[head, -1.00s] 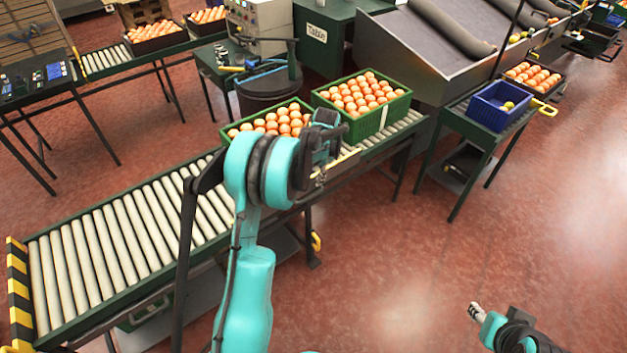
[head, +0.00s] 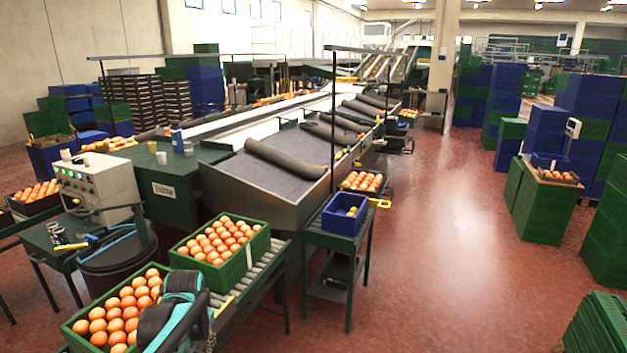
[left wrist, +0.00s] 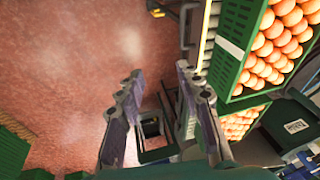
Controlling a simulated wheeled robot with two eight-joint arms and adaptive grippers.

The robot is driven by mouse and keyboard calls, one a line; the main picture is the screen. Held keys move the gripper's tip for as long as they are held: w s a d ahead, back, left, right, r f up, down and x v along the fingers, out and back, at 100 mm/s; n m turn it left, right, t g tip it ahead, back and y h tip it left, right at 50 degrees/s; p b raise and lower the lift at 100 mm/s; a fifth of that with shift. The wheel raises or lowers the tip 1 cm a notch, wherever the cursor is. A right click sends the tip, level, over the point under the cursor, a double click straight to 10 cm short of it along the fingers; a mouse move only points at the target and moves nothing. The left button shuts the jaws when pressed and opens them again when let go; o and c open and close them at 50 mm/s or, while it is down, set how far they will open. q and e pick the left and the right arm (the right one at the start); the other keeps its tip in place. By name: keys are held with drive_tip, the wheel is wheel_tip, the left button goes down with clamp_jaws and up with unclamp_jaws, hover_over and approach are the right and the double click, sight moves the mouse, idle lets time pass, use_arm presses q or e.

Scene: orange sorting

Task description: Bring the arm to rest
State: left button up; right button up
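My left gripper (head: 200,318) shows at the bottom of the head view, with part of my teal arm. It is in front of two green crates of oranges, the farther crate (head: 247,262) and the nearer crate (head: 78,331), and hides part of the nearer one. In the left wrist view the two fingers of the left gripper (left wrist: 158,82) stand apart with nothing between them. A green crate (left wrist: 240,62) full of oranges is right of the fingers there, apart from them. My right gripper is out of view.
A roller conveyor (head: 262,272) carries the crates. A table with a blue bin (head: 337,224) stands to its right. A control box (head: 98,186) and a dark drum (head: 118,268) are at the left. The red floor (head: 430,270) at the right is open, with stacked crates (head: 545,205) beyond.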

use_arm(q)
drive_tip(key=s+d+r+n+t, duration=0.1)
drive_tip(key=s+d, duration=0.4)
drive_tip(key=s, duration=0.5)
drive_tip(key=s+d+r+n+t+h, duration=0.1)
drive_tip(key=s+d+n+t, duration=0.1)
drive_tip(key=s+d, duration=0.4)
drive_tip(key=s+t, duration=0.1)
drive_tip(key=s, duration=0.3)
drive_tip(key=shift+h, duration=0.3)
